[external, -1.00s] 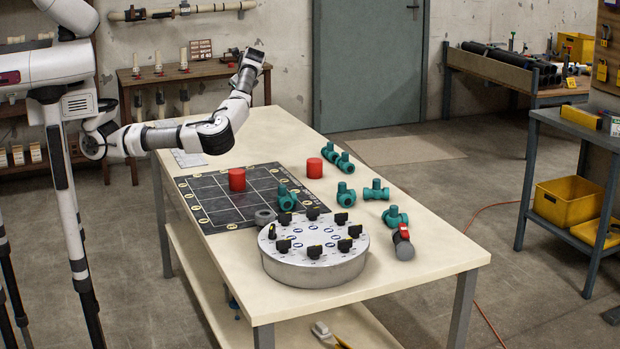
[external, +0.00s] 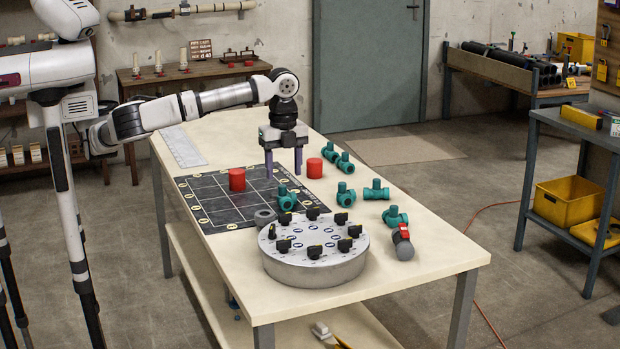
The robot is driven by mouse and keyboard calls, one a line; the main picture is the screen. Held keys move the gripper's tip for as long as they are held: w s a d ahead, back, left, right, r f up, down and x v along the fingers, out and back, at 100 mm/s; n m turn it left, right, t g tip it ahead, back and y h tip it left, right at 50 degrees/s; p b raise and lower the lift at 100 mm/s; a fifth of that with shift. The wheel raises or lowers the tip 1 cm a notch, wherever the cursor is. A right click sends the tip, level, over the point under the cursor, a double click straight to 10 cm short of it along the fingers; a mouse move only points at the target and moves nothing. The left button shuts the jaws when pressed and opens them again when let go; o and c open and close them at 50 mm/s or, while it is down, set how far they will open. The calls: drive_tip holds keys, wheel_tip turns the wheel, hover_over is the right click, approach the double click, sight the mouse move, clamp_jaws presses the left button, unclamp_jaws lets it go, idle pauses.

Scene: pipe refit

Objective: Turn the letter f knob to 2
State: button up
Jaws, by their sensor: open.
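A round grey drum (external: 316,272) with a light top plate stands near the front of the table. Several black knobs sit in a ring on its top, such as a front knob (external: 315,252) and a left knob (external: 272,231). Blue-ringed marks lie inside the ring. The letters and numbers are too small to read, so I cannot tell which knob is f or where it points. My gripper (external: 284,176) is open and empty, pointing down over the far right part of the black grid mat, behind the drum and apart from it.
A red cylinder (external: 237,180) stands on the grid mat (external: 212,203), another (external: 314,168) right of my gripper. Several teal pipe fittings (external: 345,194) and a grey-and-red valve (external: 403,243) lie right of the mat and drum. The table's front right is clear.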

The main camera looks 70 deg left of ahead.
sight(285, 219)
wheel_tip(285, 219, down, 12)
drive_tip(key=shift+r+p, duration=0.1)
drive_tip(key=shift+p, duration=0.7)
drive_tip(key=c, duration=1)
